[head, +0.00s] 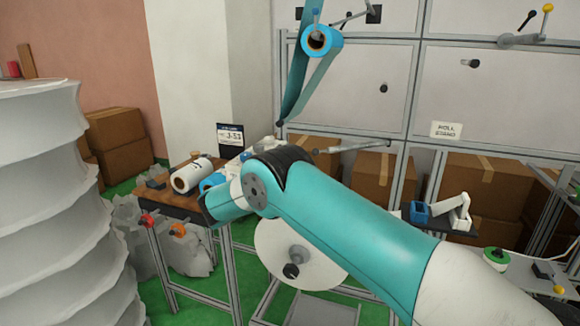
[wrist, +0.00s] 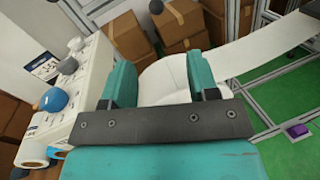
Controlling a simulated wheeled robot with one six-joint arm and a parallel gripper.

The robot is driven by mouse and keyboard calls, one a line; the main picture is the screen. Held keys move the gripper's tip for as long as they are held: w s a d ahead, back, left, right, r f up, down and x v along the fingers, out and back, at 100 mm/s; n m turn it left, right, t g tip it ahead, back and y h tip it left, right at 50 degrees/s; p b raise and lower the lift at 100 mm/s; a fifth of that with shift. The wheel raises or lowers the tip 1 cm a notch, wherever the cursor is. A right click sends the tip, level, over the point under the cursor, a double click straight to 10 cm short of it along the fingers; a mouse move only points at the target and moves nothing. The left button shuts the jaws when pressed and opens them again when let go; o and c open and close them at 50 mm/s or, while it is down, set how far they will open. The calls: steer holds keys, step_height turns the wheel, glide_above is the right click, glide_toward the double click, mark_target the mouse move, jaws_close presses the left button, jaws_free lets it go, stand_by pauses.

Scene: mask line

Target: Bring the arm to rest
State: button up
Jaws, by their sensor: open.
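My arm (head: 345,220), teal with a white end section, reaches from the lower right toward the small wooden-topped table on the left. In the wrist view my gripper (wrist: 165,80) has its two teal fingers wide apart with nothing held between them. A large white disc (wrist: 163,80) shows beyond the gap, partly covered by the fingers. In the head view the fingers cannot be made out behind the arm. A white machine (wrist: 88,90) with a blue knob (wrist: 54,99) stands just left of the fingers.
In the head view, a white roll (head: 190,175) lies on the table (head: 165,198). A white disc (head: 295,270) hangs below my arm on a metal frame. A blue roll (head: 320,42) with a teal band is above. Cardboard boxes (head: 490,185) stand behind; a ribbed white column (head: 50,210) fills the left.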

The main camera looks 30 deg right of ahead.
steer(key=shift+s+a, duration=0.25)
steer(key=shift+a, duration=0.05)
steer(key=shift+d, duration=0.15)
steer(key=s+a+r+m+g+y, duration=0.2)
steer(key=s+a+r+m+y, duration=0.4)
steer(key=s+a+m+y, duration=0.5)
steer(key=s+a+m+g+y, duration=0.1)
steer(key=s+a+g+y, duration=0.1)
steer(key=s, duration=0.9)
steer(key=s+a+r+m+g+y, duration=0.1)
steer(key=s+a+g+y, duration=0.1)
steer(key=s, duration=1)
steer(key=s+a+r+m+g+y, duration=0.1)
steer(key=s+a+y, duration=0.3)
steer(key=s, duration=0.7)
steer(key=shift+s+a+g+y, duration=0.2)
steer(key=shift+a+g+y, duration=0.25)
steer(key=shift+g, duration=0.45)
